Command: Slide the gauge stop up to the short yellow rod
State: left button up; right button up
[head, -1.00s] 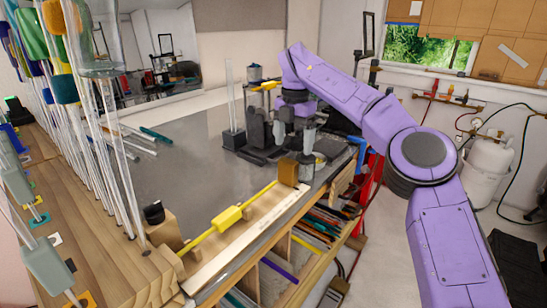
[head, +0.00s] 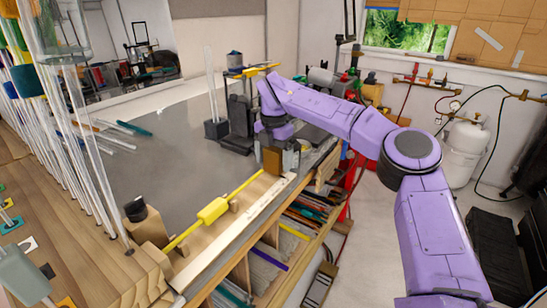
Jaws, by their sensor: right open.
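The short yellow rod (head: 213,210), with a thicker middle, lies along the pale ruled strip (head: 232,238) at the bench's front edge. The gauge stop, a brown block (head: 291,159), stands near the rod's far end; I cannot tell whether they touch. My right gripper (head: 274,158) comes down from above, its grey fingers open at the block and hiding part of it. Contact with the block is unclear. My left gripper is out of view.
A dark block with upright clear rods (head: 215,129) and dark equipment (head: 239,125) stand behind my right gripper. Loose glass rods (head: 100,139) lie at the back left. The grey bench top (head: 175,165) is clear in the middle.

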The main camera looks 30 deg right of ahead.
jog(key=shift+f, duration=0.1)
jog(key=c, duration=1.4)
jog(key=a+b, duration=0.1)
jog(key=s+a+b, duration=0.1)
jog(key=a+b, duration=0.1)
jog(key=shift+s+a+f, duration=0.15)
jog(key=shift+a+f, duration=0.05)
jog(key=shift+a, duration=0.05)
jog(key=shift+c, duration=0.2)
jog(key=shift+s+a+r, duration=0.1)
jog(key=shift+a+r, duration=0.1)
jog(key=shift+a, duration=0.05)
jog(key=shift+d, duration=0.15)
jog(key=o, duration=1.4)
jog(key=shift+o, duration=0.2)
notch_tip(320, 180, up, 10)
jog(key=p, duration=0.1)
jog(key=shift+r, duration=0.25)
